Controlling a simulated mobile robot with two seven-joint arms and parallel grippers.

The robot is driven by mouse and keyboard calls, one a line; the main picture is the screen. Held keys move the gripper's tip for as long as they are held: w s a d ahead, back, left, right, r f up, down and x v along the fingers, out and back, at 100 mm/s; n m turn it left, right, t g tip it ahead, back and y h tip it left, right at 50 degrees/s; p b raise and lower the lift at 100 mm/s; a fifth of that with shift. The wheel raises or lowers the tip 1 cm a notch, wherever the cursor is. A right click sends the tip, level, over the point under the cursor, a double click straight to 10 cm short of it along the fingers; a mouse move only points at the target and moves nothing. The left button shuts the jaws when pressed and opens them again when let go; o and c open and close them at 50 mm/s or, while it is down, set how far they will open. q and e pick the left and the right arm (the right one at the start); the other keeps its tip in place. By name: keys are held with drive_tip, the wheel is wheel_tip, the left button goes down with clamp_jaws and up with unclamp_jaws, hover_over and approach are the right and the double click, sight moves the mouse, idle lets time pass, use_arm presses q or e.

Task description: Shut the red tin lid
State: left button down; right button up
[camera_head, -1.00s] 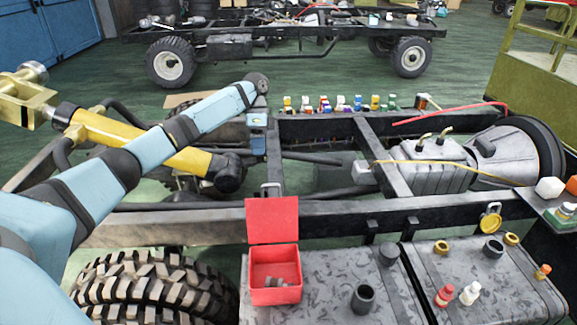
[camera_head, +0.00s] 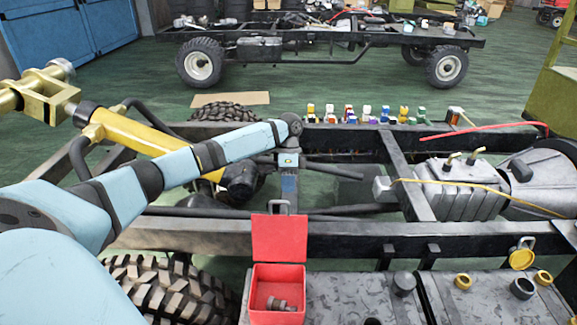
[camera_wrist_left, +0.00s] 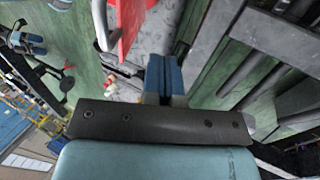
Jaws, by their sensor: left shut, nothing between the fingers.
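The red tin (camera_head: 261,271) stands open at the bottom middle of the head view. Its red lid (camera_head: 279,238) stands upright at the tin's far edge. A grey bolt-like part (camera_head: 280,304) lies inside. My left gripper (camera_head: 289,192) points down just beyond the lid, above its top edge in the picture, and appears apart from it. Its blue fingers are shut and empty. In the left wrist view the fingers (camera_wrist_left: 165,75) are together, with a red part of the tin or lid (camera_wrist_left: 133,22) to their left. My right gripper is not in view.
The tin stands on a grey tank-like top (camera_head: 340,290) beside a black frame rail (camera_head: 350,238). A black cap (camera_head: 403,283) and brass rings stand to the right. A big tyre (camera_head: 150,290) is at left. Several small coloured bottles (camera_head: 365,114) line the far rail.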

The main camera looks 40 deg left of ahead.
use_arm(q)
drive_tip(key=s, duration=0.1)
drive_tip(key=s+d, duration=0.2)
drive_tip(key=shift+d+r, duration=0.2)
drive_tip(key=shift+r, duration=0.05)
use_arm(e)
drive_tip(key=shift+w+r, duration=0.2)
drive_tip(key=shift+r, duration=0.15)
use_arm(q)
drive_tip(key=shift+r, duration=0.1)
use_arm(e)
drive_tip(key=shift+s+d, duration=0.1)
